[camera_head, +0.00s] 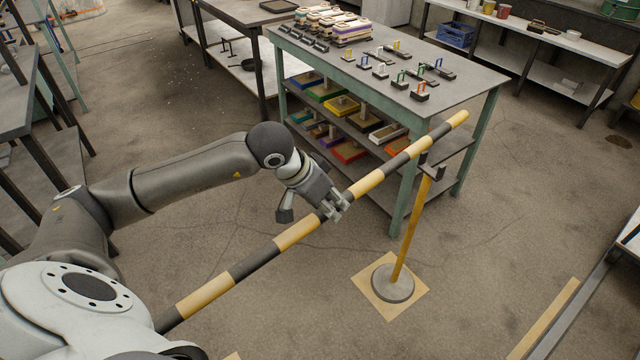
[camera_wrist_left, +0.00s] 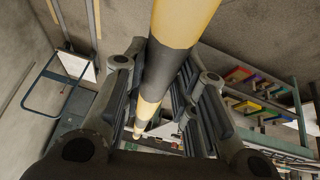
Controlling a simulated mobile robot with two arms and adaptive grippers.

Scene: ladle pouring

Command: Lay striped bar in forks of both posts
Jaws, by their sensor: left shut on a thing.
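The striped bar (camera_head: 296,234), banded yellow and black, runs slantwise from the lower left to the upper right. My left gripper (camera_head: 335,207) is shut on it near its middle; the bar also passes between the fingers in the left wrist view (camera_wrist_left: 172,68). One post (camera_head: 411,225), yellow with a round grey base, stands on a tan floor square. Its dark fork (camera_head: 432,170) is just below the right part of the bar; whether they touch I cannot tell. The bar's lower left end is hidden behind my own body. I see no second post. My right gripper is not in view.
A green-legged table (camera_head: 478,95) with small items on top and coloured trays on its shelf stands close behind the bar. A blue crate (camera_head: 456,35) sits on a back shelf. Floor around the post's base is mostly clear.

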